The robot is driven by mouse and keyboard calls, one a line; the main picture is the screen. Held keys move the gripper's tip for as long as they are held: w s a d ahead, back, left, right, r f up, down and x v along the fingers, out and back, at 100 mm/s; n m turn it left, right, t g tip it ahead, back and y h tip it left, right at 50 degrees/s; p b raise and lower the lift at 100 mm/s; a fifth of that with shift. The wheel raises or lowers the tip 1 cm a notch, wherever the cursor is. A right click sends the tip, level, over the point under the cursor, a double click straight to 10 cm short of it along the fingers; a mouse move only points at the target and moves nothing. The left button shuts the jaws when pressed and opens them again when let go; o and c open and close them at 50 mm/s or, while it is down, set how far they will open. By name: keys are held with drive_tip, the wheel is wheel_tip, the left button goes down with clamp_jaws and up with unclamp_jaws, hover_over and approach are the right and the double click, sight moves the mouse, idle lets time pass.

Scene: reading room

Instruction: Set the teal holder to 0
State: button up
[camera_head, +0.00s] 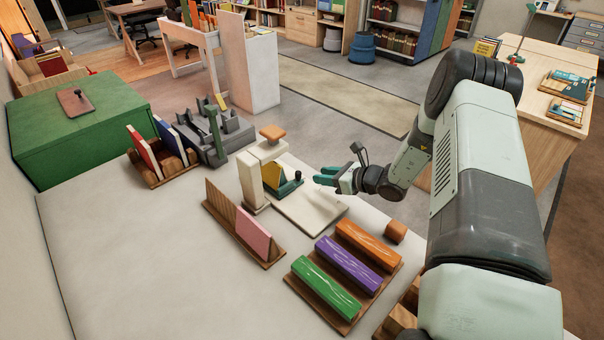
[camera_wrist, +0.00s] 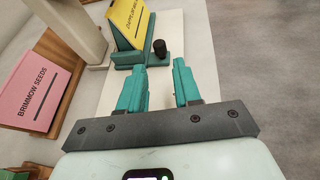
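The teal holder (camera_head: 288,189) stands on a white board (camera_head: 306,212) beside a white post with an orange top. A yellow card (camera_head: 271,177) leans in it, and a dark knob (camera_head: 298,175) sits at its right side. In the wrist view, the teal holder (camera_wrist: 127,58), the yellow card (camera_wrist: 131,18) and the black knob (camera_wrist: 160,47) show just beyond my fingers. My gripper (camera_head: 325,175) is right of the holder, with teal fingers. In the wrist view, my gripper (camera_wrist: 158,82) is open, with nothing between the fingers. I cannot read any scale or number on the holder.
A wooden stand with a pink card (camera_head: 253,234) is left of the board. A rack of green, purple and orange blocks (camera_head: 348,265) lies in front. An orange cube (camera_head: 395,231) is beside it. A grey device (camera_head: 208,136) and a book rack (camera_head: 160,165) stand behind left.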

sight(300, 173)
drive_tip(key=x, duration=0.9)
drive_tip(key=shift+s+a, duration=0.1)
drive_tip(key=shift+c, duration=0.5)
clamp_jaws()
